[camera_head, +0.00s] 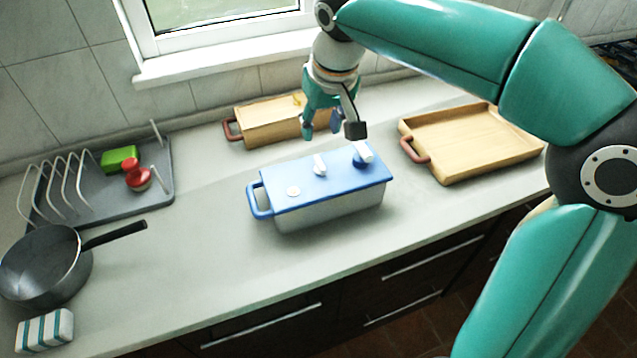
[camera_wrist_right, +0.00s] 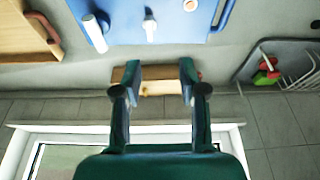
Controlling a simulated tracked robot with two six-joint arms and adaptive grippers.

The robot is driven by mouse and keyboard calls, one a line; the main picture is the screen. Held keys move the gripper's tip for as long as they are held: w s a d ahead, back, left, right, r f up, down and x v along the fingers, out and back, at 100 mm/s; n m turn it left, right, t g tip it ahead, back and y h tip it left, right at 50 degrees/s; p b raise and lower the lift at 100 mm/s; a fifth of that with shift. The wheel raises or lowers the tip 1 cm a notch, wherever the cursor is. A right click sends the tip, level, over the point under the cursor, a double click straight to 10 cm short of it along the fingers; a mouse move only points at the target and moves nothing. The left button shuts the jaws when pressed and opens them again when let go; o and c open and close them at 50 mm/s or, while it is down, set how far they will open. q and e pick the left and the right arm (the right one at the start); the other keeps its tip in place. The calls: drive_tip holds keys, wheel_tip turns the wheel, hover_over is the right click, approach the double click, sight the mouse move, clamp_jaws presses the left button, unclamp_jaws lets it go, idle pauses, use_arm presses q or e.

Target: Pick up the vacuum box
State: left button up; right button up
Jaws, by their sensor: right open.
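The vacuum box (camera_head: 320,190), which I take to be the grey box with a blue lid, stands on the counter in the middle of the head view. Its lid carries small white knobs, a blue-and-white valve and a blue side handle at the left. The lid also shows at the top of the right wrist view (camera_wrist_right: 178,28). My right gripper (camera_head: 322,128) is open and empty, above and behind the box, over the small wooden box. Its spread fingers also show in the right wrist view (camera_wrist_right: 157,78). My left gripper is not in view.
A small wooden box (camera_head: 262,122) stands behind near the wall. A wooden tray (camera_head: 470,145) stands right. A grey dish rack (camera_head: 95,195) holds a green sponge (camera_head: 119,158) and red-topped item. A dark pan (camera_head: 42,268) and striped block (camera_head: 45,330) are front left. Counter between is clear.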

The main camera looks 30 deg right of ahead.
hover_over(322, 166)
drive_tip(key=s+a, duration=0.1)
drive_tip(key=s, duration=0.1)
wheel_tip(322, 166, down, 10)
drive_tip(key=shift+a+r, duration=0.15)
drive_tip(key=shift+r, duration=0.05)
drive_tip(key=x, duration=0.2)
drive_tip(key=d+p+x, duration=0.1)
drive_tip(key=x, duration=0.1)
drive_tip(key=shift+w+f, duration=0.15)
drive_tip(key=shift+f, duration=0.05)
drive_tip(key=shift+w+f, duration=0.2)
drive_tip(key=shift+f, duration=0.2)
clamp_jaws()
drive_tip(key=shift+r, duration=0.1)
